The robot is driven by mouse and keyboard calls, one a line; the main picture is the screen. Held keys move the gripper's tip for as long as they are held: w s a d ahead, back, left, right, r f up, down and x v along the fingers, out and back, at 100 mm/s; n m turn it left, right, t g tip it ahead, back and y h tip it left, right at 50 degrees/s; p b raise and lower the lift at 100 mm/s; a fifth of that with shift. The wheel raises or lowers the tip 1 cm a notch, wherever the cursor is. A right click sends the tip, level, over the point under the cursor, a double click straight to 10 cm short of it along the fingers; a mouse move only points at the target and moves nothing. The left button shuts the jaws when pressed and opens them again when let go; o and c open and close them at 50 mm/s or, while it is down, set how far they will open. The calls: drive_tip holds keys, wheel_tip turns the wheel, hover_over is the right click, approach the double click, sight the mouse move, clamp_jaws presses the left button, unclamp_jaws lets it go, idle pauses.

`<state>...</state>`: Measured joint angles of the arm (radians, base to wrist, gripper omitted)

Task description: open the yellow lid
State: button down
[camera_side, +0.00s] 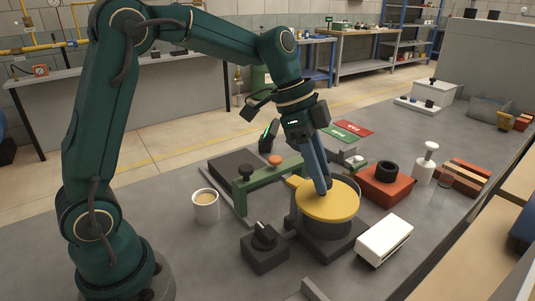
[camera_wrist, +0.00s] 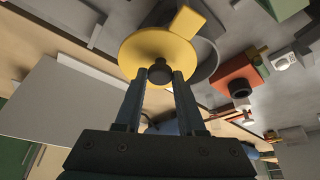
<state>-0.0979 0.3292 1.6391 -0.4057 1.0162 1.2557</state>
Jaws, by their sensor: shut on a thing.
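The yellow lid (camera_side: 335,207) is a round disc with a tab and a dark knob (camera_wrist: 159,70) at its middle. My gripper (camera_side: 325,189) comes down from above and is shut on the knob; its fingers sit on either side of it in the wrist view. The lid is over a dark grey round pot (camera_wrist: 207,60) on a dark base (camera_side: 325,242). The pot's rim shows beyond the lid's edge in both views, so the lid does not sit squarely over it. The gap between lid and pot cannot be judged. The pot's inside is mostly hidden.
A green bridge-shaped piece (camera_side: 270,180) stands close on the left, with a dark knob box (camera_side: 265,252) in front. A white box (camera_side: 384,240) is at the front right. A red block with a black ring (camera_side: 387,184) is behind right. A cup (camera_side: 205,206) stands farther left.

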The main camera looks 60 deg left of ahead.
sight(301, 204)
drive_tip(key=m, duration=0.1)
drive_tip(key=s+m, duration=0.1)
drive_tip(key=shift+s+r+m+g+h, duration=0.1)
drive_tip(key=shift+m+g+h, duration=0.2)
drive_tip(key=shift+m+g, duration=0.1)
drive_tip(key=m, duration=0.1)
drive_tip(key=s+m+g, duration=0.1)
drive_tip(key=m, duration=0.1)
drive_tip(key=shift+s+a+m, duration=0.2)
drive_tip(key=shift+s+m, duration=0.05)
drive_tip(key=shift+m, duration=0.05)
drive_tip(key=m+g, duration=0.1)
drive_tip(key=s+a+m, duration=0.1)
drive_tip(key=m, duration=0.1)
drive_tip(key=shift+s+g, duration=0.15)
drive_tip(key=shift+g, duration=0.25)
drive_tip(key=shift+s+a+m+g, duration=0.25)
drive_tip(key=shift+m+g, duration=0.05)
drive_tip(key=shift+m, duration=0.7)
drive_tip(key=shift+s+a+m+g, duration=0.25)
drive_tip(key=shift+m+g, duration=0.05)
drive_tip(key=shift+m, duration=0.7)
drive_tip(key=c, duration=0.5)
unclamp_jaws()
drive_tip(key=shift+a, duration=0.1)
